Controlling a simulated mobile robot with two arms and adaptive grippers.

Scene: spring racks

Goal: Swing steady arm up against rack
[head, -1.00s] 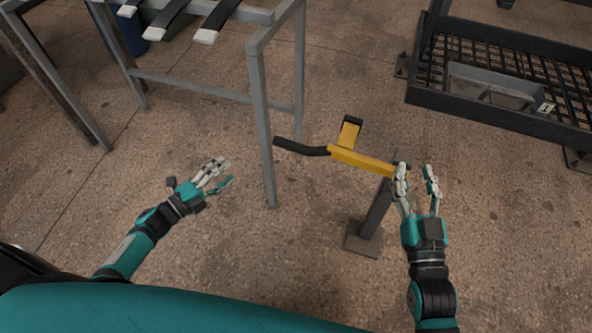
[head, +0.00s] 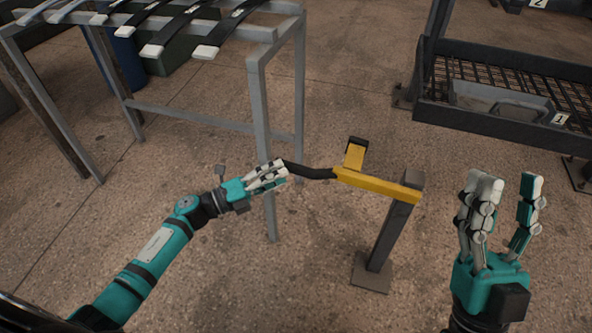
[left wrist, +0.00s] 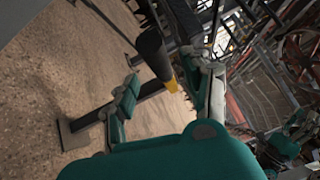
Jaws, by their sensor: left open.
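The steady arm (head: 378,185) is a yellow bar with a black bent handle (head: 310,171) and a short yellow upright tab with a black top. It sits on a dark post (head: 391,235) with a floor plate and points left. My left gripper (head: 272,176) is open at the handle's free end. In the left wrist view the handle (left wrist: 154,52) lies between its spread fingers; contact cannot be told. My right gripper (head: 507,188) is open and empty, right of the post.
A grey metal frame (head: 259,120) with several dark leaf springs (head: 178,30) on top stands at left. A black mesh rack (head: 480,120) with a grey tray (head: 500,101) stands at right.

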